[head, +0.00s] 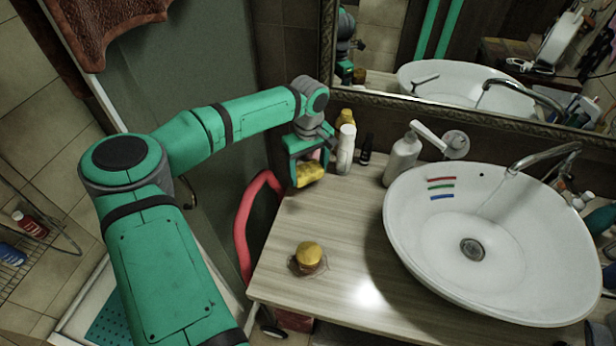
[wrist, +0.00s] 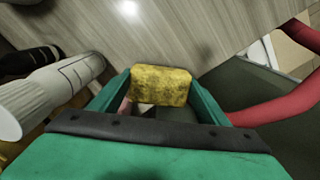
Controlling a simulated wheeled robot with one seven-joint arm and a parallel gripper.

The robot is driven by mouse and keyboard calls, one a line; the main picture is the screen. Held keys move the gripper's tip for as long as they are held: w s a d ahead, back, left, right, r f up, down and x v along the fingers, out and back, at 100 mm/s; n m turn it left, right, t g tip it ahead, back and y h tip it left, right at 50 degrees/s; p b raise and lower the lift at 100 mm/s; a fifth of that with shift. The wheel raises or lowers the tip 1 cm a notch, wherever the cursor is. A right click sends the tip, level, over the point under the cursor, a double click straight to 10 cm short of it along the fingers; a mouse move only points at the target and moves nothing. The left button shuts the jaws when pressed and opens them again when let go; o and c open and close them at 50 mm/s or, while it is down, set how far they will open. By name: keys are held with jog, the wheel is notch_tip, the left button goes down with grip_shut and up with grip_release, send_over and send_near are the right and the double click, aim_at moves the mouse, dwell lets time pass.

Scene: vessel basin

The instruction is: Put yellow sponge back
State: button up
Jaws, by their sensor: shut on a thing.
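The yellow sponge (head: 309,173) is held by my gripper (head: 306,168) over the back left part of the wooden counter. In the wrist view the sponge (wrist: 161,86) sits between the two green fingers (wrist: 160,95), and they are shut on it. My gripper is beside the white bottle, to its left. A round yellow thing (head: 309,254) rests on the counter's front left part; I cannot tell what the brownish patch under it is.
A white bottle (head: 346,149), a small dark bottle (head: 367,149) and a pump bottle (head: 402,160) stand at the back. The white basin (head: 500,240) fills the right. A red curved tube (head: 241,232) runs along the left edge. The counter's middle (head: 345,225) is clear.

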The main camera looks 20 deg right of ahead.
aim_at(308, 178)
jog(key=shift+w+f, duration=0.3)
jog(key=shift+f, duration=1.6)
jog(key=shift+f, duration=0.15)
jog(key=o, duration=1)
jog(key=shift+o, duration=0.2)
notch_tip(308, 178, up, 12)
jog(key=shift+r, duration=0.2)
